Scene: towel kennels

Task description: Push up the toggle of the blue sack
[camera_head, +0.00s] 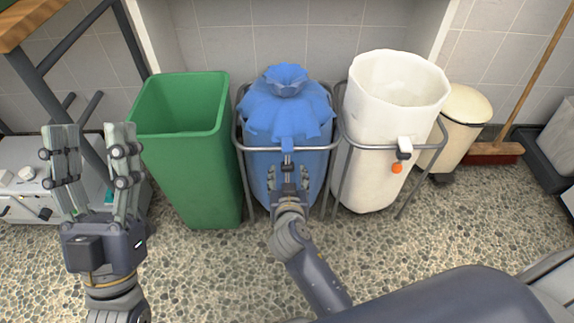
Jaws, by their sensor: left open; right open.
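The blue sack (286,108) hangs in a metal frame stand, its top gathered into a ruffled neck. At its front, by the rim of the frame, is a blue tab with a small dark piece, apparently the toggle (287,158). My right gripper (288,176) is in front of the sack, with its fingers apart on either side just below the dark piece. I cannot tell whether they touch it. My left gripper (90,134) is open and empty, pointing up at the left, away from the sack.
A green bin (186,150) stands close to the left of the sack. A white open sack (385,120) in its own stand is at the right, with a clip and orange ball. Beyond are a cream pedal bin (456,125) and a broom (494,152). The pebbled floor in front is clear.

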